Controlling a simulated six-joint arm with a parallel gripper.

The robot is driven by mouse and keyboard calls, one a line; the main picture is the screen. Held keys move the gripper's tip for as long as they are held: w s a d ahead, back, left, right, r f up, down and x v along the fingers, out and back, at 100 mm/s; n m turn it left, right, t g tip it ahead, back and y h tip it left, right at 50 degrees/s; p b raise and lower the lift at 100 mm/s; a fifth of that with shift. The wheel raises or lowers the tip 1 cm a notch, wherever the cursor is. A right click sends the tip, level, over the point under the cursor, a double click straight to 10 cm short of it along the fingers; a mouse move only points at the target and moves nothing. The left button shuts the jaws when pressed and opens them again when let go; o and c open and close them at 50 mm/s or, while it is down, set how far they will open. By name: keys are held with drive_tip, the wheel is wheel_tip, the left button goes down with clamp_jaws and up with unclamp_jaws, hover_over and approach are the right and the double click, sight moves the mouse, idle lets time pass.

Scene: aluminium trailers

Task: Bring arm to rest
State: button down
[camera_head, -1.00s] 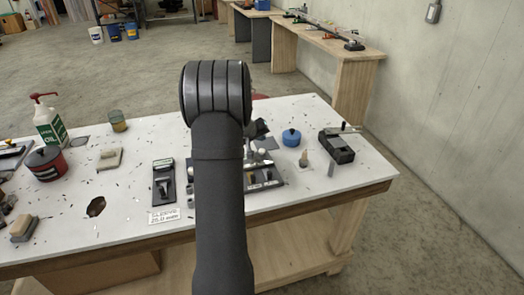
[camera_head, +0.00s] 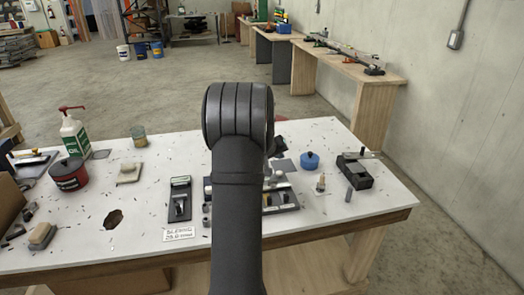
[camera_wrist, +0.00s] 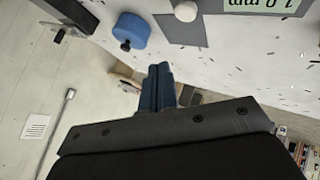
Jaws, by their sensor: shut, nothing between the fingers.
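My gripper (camera_wrist: 157,86) shows in the wrist view as two dark bluish fingers closed together, with nothing between them. It is beyond the table's edge as seen there, with pale floor and dark items behind it, and touches nothing that I can see. In the head view my dark arm stands upright in the middle, in front of the white-topped table (camera_head: 330,225). The arm hides the gripper and part of the tabletop there.
Concrete floor is open behind.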

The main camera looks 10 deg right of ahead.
wheel_tip(320, 180, down, 2)
drive_tip(key=shift+f, duration=0.2)
wheel_tip(320, 180, up, 6)
drive_tip(key=shift+r, duration=0.25)
